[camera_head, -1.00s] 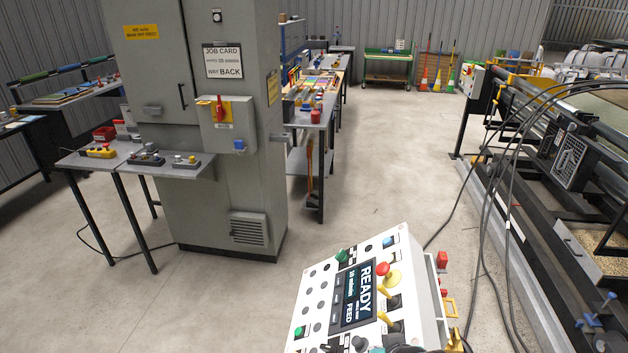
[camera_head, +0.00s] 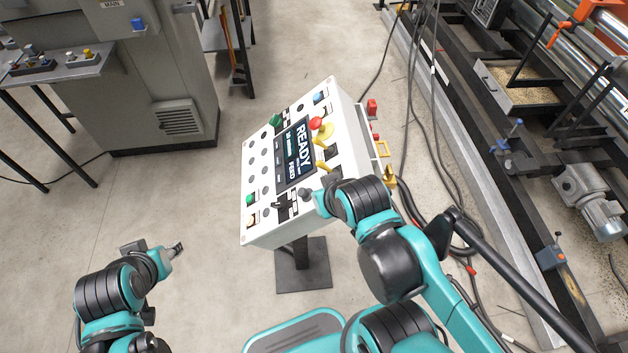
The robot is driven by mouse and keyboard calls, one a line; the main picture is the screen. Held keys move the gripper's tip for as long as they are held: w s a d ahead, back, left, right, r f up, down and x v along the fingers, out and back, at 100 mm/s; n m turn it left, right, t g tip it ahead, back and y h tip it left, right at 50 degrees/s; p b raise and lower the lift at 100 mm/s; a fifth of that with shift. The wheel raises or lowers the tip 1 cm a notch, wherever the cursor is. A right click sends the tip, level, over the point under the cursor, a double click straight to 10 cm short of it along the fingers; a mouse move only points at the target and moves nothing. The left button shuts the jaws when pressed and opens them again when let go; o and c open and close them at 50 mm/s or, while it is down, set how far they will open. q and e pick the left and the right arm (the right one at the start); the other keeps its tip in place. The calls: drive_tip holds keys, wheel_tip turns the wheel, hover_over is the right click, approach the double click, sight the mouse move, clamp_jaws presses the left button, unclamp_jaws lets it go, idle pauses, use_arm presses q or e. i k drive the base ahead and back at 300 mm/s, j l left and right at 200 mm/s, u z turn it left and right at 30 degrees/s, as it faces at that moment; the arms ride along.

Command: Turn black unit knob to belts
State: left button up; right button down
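The white control panel (camera_head: 262,225) stands tilted on a post, with a dark screen (camera_head: 296,155) reading READY and FEED. Near its lower edge are a black selector knob (camera_head: 283,203) and a rounder dark knob (camera_head: 305,194). Their labels are too small to read, so I cannot tell which is the unit knob. My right gripper (camera_head: 314,198) is at the panel's lower right, close beside the rounder knob. Its fingers are mostly hidden, and contact is unclear. My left gripper (camera_head: 177,248) hangs over the floor left of the panel, apart from everything. Its finger opening is unclear.
The panel also carries a red button (camera_head: 315,123), yellow levers and several small buttons. A grey cabinet (camera_head: 170,70) stands at the back left. Machine rails (camera_head: 500,190) and loose cables (camera_head: 408,130) lie on the right. The floor left of the panel is clear.

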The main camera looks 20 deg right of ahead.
sight(281, 207)
drive_tip(key=j+z, duration=0.4)
drive_tip(key=k+j+z, duration=0.1)
drive_tip(key=j+z, duration=0.25)
drive_tip(key=k+j+z, duration=0.1)
drive_tip(key=j+z, duration=0.15)
drive_tip(key=z, duration=0.15)
